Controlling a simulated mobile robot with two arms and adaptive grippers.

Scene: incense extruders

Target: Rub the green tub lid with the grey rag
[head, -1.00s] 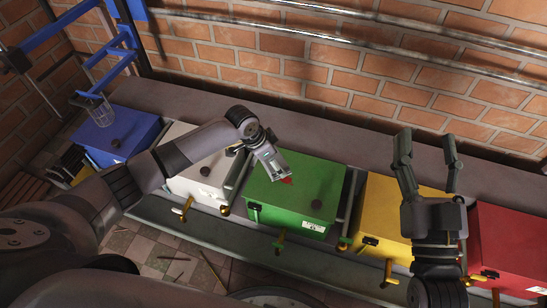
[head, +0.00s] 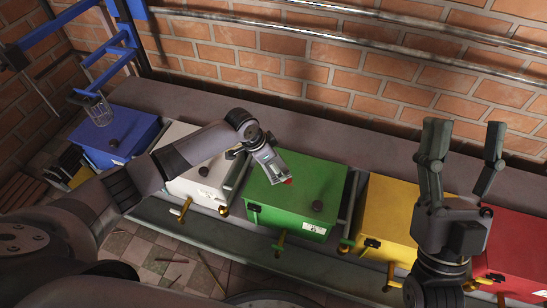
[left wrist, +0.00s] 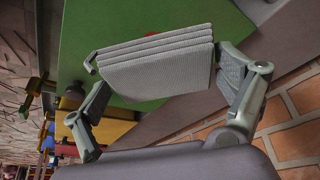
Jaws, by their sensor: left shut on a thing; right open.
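A small red spot (head: 288,181) shows on the lid, partly covered at my left gripper (head: 274,173). That gripper is shut on the folded grey rag (left wrist: 160,65), over the lid's left half. The lid also shows in the left wrist view (left wrist: 100,25), behind the rag. I cannot tell whether the rag touches it. My right gripper (head: 465,145) is open and empty, raised at the right.
A blue tub (head: 115,135) and a white tub (head: 190,185) stand left of the green one. A yellow tub (head: 388,210) and a red tub (head: 515,245) stand right. A brick wall (head: 350,70) with pipes runs behind. Brass taps (head: 280,243) stick out in front.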

